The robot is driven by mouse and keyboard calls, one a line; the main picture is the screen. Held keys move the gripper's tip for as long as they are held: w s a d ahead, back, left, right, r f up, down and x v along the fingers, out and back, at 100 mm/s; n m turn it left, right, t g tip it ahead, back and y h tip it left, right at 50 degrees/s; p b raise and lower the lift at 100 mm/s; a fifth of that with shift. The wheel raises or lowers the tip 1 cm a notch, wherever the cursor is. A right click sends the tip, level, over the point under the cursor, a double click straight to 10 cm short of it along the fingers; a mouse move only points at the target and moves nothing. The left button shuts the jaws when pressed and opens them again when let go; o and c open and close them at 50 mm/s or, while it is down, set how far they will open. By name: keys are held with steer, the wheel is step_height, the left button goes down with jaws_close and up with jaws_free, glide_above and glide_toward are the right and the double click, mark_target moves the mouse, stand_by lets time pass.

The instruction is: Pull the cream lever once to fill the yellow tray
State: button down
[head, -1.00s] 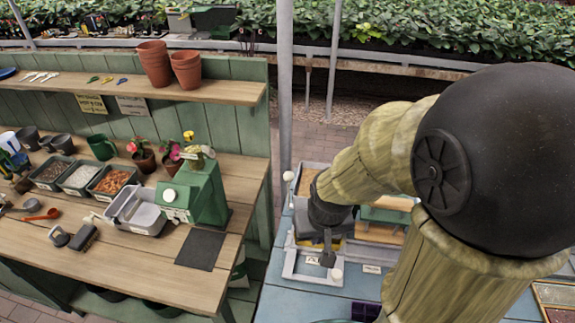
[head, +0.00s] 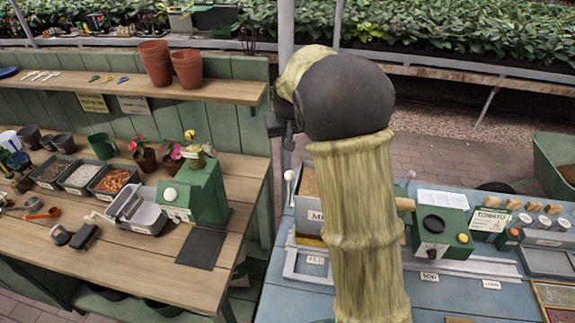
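A cream ball-topped lever (head: 290,176) stands upright at the left of the filling station on the blue table. A second small cream knob (head: 411,175) shows right of my arm; I cannot tell if it belongs to the same station. A yellow strip, seemingly the yellow tray (head: 309,240), shows below the hopper (head: 307,208) marked "MI"; my arm hides the rest and its fill level. My gripper (head: 279,123) is raised, above and behind the cream lever in the picture, apart from it. It is dark, small and partly hidden, so its fingers are unclear.
A grey rail frame (head: 300,270) lies before the station. A green machine (head: 440,230) with a black disc and a tomato sign (head: 490,220) stand to the right. A wooden bench (head: 120,260) with pots and trays is at left. A metal post (head: 286,130) rises close to my gripper.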

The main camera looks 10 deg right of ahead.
steer(key=shift+f, duration=0.1)
step_height(320, 180, down, 9)
steer(key=p, duration=0.5)
steer(key=shift+d+f, duration=0.15)
stand_by(0.3)
steer(key=shift+s, duration=0.1)
steer(key=shift+f+b, duration=0.1)
steer(key=shift+b, duration=0.2)
